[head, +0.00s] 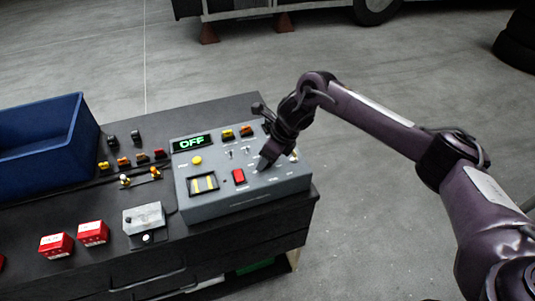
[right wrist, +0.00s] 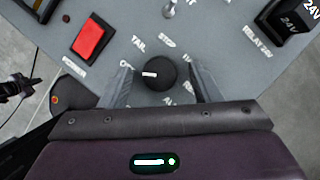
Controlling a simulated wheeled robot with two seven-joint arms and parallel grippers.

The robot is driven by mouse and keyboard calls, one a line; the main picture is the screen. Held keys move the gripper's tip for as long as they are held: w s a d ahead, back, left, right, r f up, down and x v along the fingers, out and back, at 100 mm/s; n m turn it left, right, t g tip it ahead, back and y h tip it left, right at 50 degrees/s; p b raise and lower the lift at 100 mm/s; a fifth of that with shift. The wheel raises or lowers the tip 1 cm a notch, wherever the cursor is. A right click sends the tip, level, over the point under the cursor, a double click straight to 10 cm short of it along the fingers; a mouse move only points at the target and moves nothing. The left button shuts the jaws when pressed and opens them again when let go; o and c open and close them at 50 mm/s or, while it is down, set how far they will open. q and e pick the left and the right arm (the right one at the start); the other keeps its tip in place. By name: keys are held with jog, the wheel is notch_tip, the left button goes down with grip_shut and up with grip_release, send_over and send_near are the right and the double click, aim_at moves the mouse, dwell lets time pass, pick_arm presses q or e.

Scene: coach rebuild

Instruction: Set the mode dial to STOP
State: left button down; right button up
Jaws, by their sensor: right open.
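The mode dial (right wrist: 165,76) is a round black knob with a white pointer mark aimed left, toward a partly hidden label starting with O. Labels TAIL and what looks like STOP are printed above it; another below is partly hidden. My right gripper (right wrist: 159,68) is open, with one finger on each side of the dial; I cannot tell whether they touch it. In the head view my right gripper (head: 267,157) is over the right part of the grey control box (head: 250,198) and hides the dial. The box's green display (head: 192,143) reads OFF. My left gripper is out of view.
A red rocker switch (right wrist: 90,40) lies left of the dial, and a black 24V part (right wrist: 288,18) at upper right. A toggle (right wrist: 169,10) stands above the dial. A blue bin (head: 45,140), red boxes (head: 93,233) and small fuses share the bench. Floor right of the bench is clear.

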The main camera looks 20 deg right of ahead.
jog(key=shift+c, duration=0.8)
jog(key=c, duration=0.8)
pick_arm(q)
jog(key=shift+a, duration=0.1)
pick_arm(e)
jog(key=shift+c, duration=0.2)
